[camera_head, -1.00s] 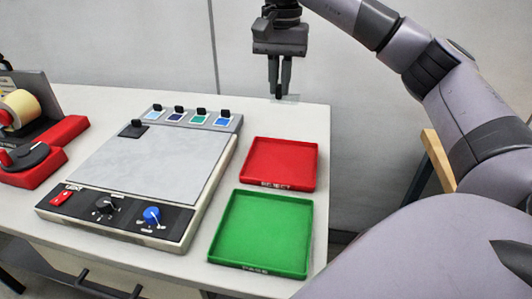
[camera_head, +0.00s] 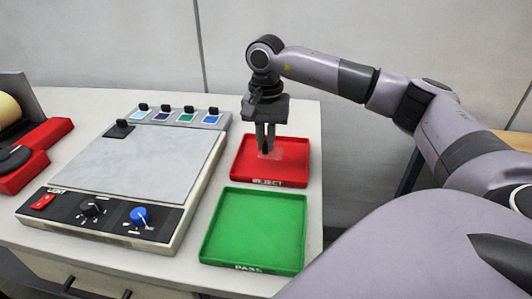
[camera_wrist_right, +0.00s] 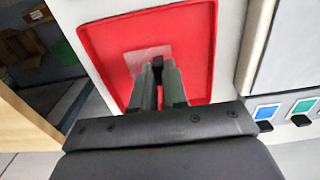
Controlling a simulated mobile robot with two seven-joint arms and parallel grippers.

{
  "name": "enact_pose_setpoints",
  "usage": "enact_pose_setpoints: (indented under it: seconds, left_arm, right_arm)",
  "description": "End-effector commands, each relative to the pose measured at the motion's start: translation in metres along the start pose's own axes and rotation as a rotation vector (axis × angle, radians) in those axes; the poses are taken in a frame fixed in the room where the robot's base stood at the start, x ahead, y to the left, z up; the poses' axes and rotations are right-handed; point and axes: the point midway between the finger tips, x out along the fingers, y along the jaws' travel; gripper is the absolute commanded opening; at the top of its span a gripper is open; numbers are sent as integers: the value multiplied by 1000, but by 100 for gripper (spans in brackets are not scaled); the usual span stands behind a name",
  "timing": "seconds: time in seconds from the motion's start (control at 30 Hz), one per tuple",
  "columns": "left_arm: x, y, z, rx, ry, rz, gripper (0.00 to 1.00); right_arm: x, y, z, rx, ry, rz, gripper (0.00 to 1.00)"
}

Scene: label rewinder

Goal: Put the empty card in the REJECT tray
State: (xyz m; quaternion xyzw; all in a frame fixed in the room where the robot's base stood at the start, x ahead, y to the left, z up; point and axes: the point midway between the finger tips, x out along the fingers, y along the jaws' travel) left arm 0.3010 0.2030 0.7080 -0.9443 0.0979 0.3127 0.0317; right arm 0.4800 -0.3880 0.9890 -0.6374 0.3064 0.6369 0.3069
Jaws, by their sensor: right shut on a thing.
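The empty card is a clear, nearly see-through piece (camera_head: 273,153); it also shows in the right wrist view (camera_wrist_right: 147,57). My right gripper (camera_head: 265,150) is shut on the card's edge and holds it over the red REJECT tray (camera_head: 303,165). In the right wrist view the fingertips (camera_wrist_right: 158,68) are over the tray's red floor (camera_wrist_right: 190,40). I cannot tell whether the card touches the tray floor. My left gripper is in neither view.
The green PASS tray (camera_head: 253,228) lies in front of the red tray. The light panel (camera_head: 140,165) with knobs and several small colour samples stands to the left. A red-based rewinder (camera_head: 30,150) is at the far left. The table's right edge is close to the trays.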

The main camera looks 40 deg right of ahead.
Motion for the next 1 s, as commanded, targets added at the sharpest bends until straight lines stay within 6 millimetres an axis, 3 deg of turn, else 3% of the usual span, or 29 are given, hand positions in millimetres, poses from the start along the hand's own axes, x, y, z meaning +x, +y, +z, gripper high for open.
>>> enact_pose_setpoints:
  seconds: [0.3,0.67,0.7,0.77,1.0]
  left_arm:
    - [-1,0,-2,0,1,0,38]
    - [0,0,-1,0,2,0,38]
    - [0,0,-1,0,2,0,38]
    - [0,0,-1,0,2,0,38]
    - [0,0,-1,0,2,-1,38]
  right_arm:
    - [41,1,0,0,-1,3,0]
    - [46,0,0,0,0,1,0]
    - [46,0,0,-1,0,1,16]
    - [45,0,0,0,0,1,36]
    - [45,0,0,0,0,1,38]
